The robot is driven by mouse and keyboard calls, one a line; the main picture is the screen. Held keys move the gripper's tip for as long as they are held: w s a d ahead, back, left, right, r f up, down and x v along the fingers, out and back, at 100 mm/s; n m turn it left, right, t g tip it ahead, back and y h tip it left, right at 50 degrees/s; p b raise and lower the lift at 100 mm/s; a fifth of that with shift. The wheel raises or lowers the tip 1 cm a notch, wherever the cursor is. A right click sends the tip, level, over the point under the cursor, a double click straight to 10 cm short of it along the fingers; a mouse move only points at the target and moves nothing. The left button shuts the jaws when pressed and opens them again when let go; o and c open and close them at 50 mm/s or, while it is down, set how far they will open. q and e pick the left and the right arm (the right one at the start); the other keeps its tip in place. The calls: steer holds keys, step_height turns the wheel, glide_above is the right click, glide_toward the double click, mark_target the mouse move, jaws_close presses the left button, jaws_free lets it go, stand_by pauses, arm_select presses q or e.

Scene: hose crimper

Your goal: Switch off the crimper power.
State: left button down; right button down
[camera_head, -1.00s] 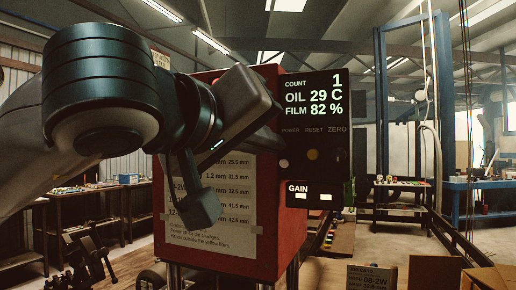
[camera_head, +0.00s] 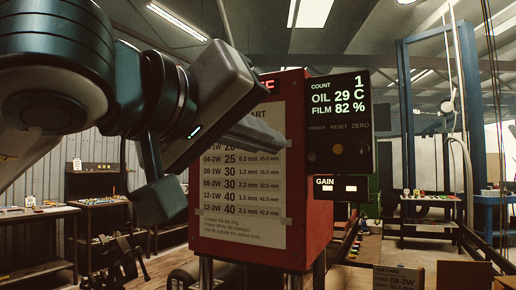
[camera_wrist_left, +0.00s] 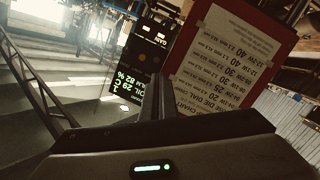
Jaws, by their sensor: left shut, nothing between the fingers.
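The red crimper cabinet (camera_head: 299,185) has a black control panel (camera_head: 362,99) on its right side. Its lit display reads COUNT 1, OIL 29 C, FILM 82 %. Below are the labels POWER (camera_head: 317,127), RESET and ZERO. The control under POWER (camera_head: 312,157) looks dim, and its setting cannot be told. My left gripper (camera_head: 281,145) is shut and empty, its tips before the cabinet front, left of the POWER label. In the left wrist view the shut fingers (camera_wrist_left: 157,95) point toward the panel (camera_wrist_left: 128,66), seen upside down. My right gripper is not in view.
A white chart (camera_head: 245,185) covers the cabinet front. A GAIN plate (camera_head: 341,188) with two lit squares is under the panel. A sign (camera_head: 398,278) stands low at right. Blue posts (camera_head: 470,110) and benches are behind; open floor lies between.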

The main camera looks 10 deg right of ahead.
arm_select(q)
steer(key=shift+s+a, duration=0.3)
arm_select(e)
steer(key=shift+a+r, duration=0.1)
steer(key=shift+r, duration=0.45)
arm_select(q)
steer(key=shift+f, duration=0.1)
